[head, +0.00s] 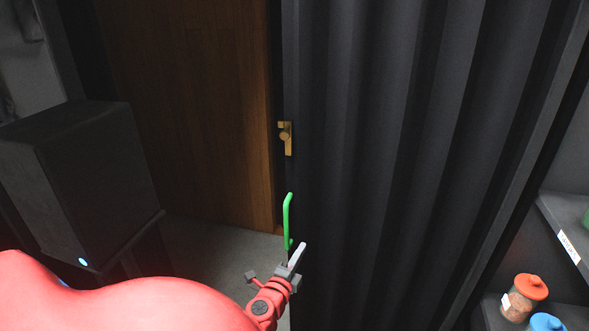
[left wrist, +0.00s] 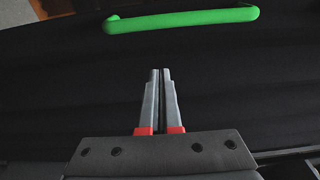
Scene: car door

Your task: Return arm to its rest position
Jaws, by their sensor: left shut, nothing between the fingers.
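My left arm (head: 130,300), a red one, comes in from the lower left in the head view. Its grey left gripper (head: 296,255) is near the bottom middle, just below the green handle (head: 287,218). In the left wrist view the two fingers (left wrist: 160,72) lie side by side, shut and empty. The green handle bar (left wrist: 183,20) runs across the top of that view, beyond the fingertips and apart from them. The handle is on the left edge of the black pleated door (head: 400,140). My right gripper is not in view.
A brown wooden door (head: 185,110) and a brass latch (head: 287,136) are behind. A black speaker box (head: 85,185) stands at left. At lower right, a shelf (head: 562,238) holds a red-lidded jar (head: 523,297) and a blue-lidded one (head: 547,322). Some grey floor (head: 215,250) is clear.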

